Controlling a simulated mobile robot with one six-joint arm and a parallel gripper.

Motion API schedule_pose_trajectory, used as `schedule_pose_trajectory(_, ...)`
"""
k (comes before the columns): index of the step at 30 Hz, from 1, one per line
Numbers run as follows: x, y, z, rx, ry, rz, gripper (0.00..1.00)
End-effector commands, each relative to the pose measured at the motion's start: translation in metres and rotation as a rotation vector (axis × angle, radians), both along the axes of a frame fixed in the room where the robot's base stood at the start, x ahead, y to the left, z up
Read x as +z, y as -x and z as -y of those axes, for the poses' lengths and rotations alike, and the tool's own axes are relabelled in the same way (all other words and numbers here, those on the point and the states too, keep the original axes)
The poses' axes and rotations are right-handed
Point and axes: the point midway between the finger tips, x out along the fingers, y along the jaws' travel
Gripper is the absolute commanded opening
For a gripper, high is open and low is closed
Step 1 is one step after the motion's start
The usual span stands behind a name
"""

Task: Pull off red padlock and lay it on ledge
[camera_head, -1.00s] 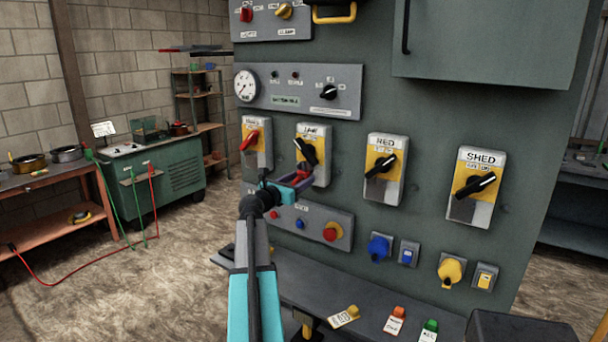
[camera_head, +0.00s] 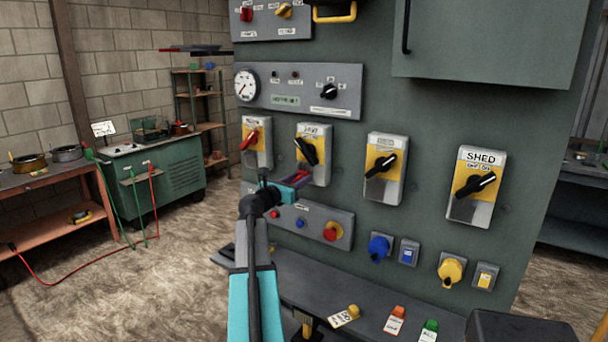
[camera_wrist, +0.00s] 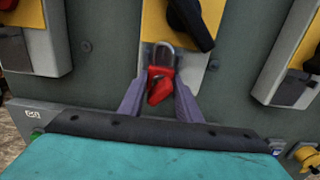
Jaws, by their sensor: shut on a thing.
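The red padlock (camera_wrist: 159,86) sits between the two purple-grey fingers of my gripper (camera_wrist: 161,95) in the wrist view. Its grey shackle (camera_wrist: 164,50) points up, in front of the bare plate below a black switch handle (camera_wrist: 190,22). I cannot tell for sure whether the shackle is clear of the switch. In the head view my gripper (camera_head: 296,181) is just below and in front of the second switch from the left (camera_head: 313,155), and only a bit of red shows there. The grey ledge (camera_head: 300,288) runs along the cabinet's foot, below my gripper.
Yellow (camera_head: 346,315), orange (camera_head: 394,319) and green (camera_head: 429,331) tagged items lie on the ledge's right part. A button panel with a red mushroom button (camera_head: 331,231) is below my gripper. More switches, including SHED (camera_head: 476,187), are to the right.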

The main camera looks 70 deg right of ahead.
Motion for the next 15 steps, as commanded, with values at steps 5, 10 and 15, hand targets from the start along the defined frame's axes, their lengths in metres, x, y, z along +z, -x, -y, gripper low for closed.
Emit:
schedule_pose_trajectory(5,0.0000,-0.0003,-0.0016,0.000,0.000,0.000,0.16)
schedule_pose_trajectory(10,0.0001,-0.0006,-0.0027,0.000,0.000,0.000,0.16)
schedule_pose_trajectory(15,0.0003,-0.0018,-0.0076,0.000,0.000,0.000,0.16)
